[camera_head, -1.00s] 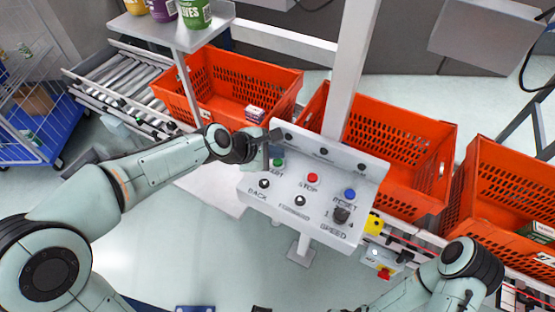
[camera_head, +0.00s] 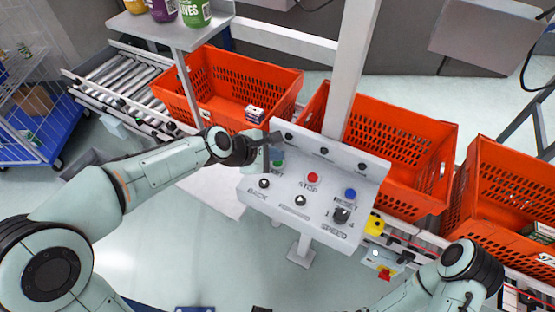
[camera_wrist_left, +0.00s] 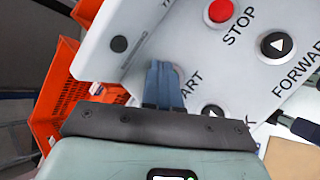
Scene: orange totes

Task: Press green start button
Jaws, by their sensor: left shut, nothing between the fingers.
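The green start button (camera_head: 278,162) is on the grey control panel (camera_head: 322,205), at the left of the row with the red stop button (camera_head: 312,177) and blue reset button (camera_head: 350,194). My left gripper (camera_head: 267,168) is shut and empty, its fingers pointing down at the panel beside the green button. In the left wrist view, the blue-grey fingers (camera_wrist_left: 163,72) are together over the START label and hide the green button. The red stop button (camera_wrist_left: 220,10) shows beyond them. I cannot tell whether the fingertips touch the panel. My right gripper is out of view.
The panel's raised back edge (camera_head: 333,153) is close to the left fingers. Orange totes (camera_head: 240,85) stand behind on the conveyor, and a white post (camera_head: 350,75) rises behind the panel. A shelf with jars (camera_head: 185,35) is at upper left.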

